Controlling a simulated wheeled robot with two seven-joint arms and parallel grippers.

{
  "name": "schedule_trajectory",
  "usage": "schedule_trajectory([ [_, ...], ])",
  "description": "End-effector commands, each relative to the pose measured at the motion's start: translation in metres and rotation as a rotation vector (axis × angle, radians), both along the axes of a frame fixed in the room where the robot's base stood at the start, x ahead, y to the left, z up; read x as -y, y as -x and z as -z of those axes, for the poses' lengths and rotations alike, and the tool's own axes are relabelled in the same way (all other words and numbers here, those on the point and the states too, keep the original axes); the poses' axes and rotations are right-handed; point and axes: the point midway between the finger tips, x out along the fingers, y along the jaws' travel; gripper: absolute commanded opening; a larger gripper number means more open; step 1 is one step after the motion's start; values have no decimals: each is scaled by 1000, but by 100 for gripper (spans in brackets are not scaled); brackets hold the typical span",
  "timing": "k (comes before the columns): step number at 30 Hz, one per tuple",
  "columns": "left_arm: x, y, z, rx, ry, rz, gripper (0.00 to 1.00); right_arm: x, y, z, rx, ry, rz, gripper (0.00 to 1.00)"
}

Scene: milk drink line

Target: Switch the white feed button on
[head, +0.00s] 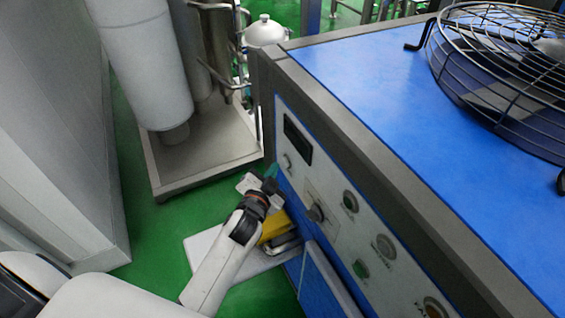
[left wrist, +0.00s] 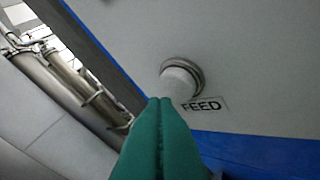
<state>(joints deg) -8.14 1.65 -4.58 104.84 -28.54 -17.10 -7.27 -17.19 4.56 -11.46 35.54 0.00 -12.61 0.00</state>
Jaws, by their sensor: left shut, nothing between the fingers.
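The white feed button (left wrist: 180,82), round with a metal ring, sits on the grey panel beside a label reading FEED (left wrist: 205,105) in the left wrist view. My left gripper (left wrist: 160,101) has green fingers pressed together with nothing between them. Its tips overlap the lower edge of the button in that view; I cannot tell whether they touch it. In the head view the left gripper (head: 273,172) is at the lower left end of the control panel (head: 325,185). I cannot clearly make out the feed button there. My right gripper is not in view.
The panel also carries a dark display (head: 297,138), a knob (head: 316,213) and several other buttons. The blue machine top (head: 370,75) holds a wire fan guard (head: 500,75). A steel stand (head: 205,160) is behind, and a grey cabinet (head: 60,130) is at left. Green floor lies between.

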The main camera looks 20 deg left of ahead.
Motion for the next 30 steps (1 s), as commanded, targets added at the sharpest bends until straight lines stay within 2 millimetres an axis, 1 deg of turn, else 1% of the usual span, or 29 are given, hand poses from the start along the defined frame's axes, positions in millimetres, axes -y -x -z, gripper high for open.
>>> schedule_trajectory([
  [30, 6, -7, 0, 1, 1, 0, 0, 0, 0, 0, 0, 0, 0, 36],
])
